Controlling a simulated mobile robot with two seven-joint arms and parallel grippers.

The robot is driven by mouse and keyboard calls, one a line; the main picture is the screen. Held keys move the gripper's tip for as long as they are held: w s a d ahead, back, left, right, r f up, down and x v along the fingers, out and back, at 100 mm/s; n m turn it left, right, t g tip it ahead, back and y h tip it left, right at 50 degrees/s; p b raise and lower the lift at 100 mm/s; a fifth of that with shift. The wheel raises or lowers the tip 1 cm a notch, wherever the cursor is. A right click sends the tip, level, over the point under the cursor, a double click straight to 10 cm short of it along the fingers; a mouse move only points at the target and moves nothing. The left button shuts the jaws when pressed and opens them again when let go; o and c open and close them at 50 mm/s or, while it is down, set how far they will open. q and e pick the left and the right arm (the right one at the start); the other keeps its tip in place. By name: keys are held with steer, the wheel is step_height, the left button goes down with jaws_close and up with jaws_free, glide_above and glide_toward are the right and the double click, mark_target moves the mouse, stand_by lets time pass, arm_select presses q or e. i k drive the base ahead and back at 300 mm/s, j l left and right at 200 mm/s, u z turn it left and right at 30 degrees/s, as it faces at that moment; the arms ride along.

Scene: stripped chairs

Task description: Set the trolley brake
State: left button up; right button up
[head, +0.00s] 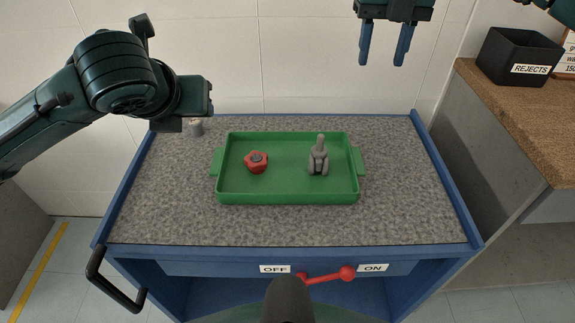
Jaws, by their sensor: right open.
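The trolley (140,219) is blue with a speckled grey top. On its front edge is a red brake lever (325,277) with a round knob. The lever lies nearly level, and its knob end sits just left of the ON label (373,268). Its other end is near the OFF label (275,269), partly behind a dark shape. My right gripper (384,58) is open and empty, high beyond the trolley's back edge in the picture. My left gripper (185,122) is over the trolley's back left; its fingers are not clear.
A green tray (288,198) on the trolley holds a red knob-like part (256,162) and a grey part (318,158). A black handle (112,284) sticks out at front left. A counter with a black REJECTS bin (512,57) stands at right.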

mark_target(347, 273)
steer(key=k, duration=1)
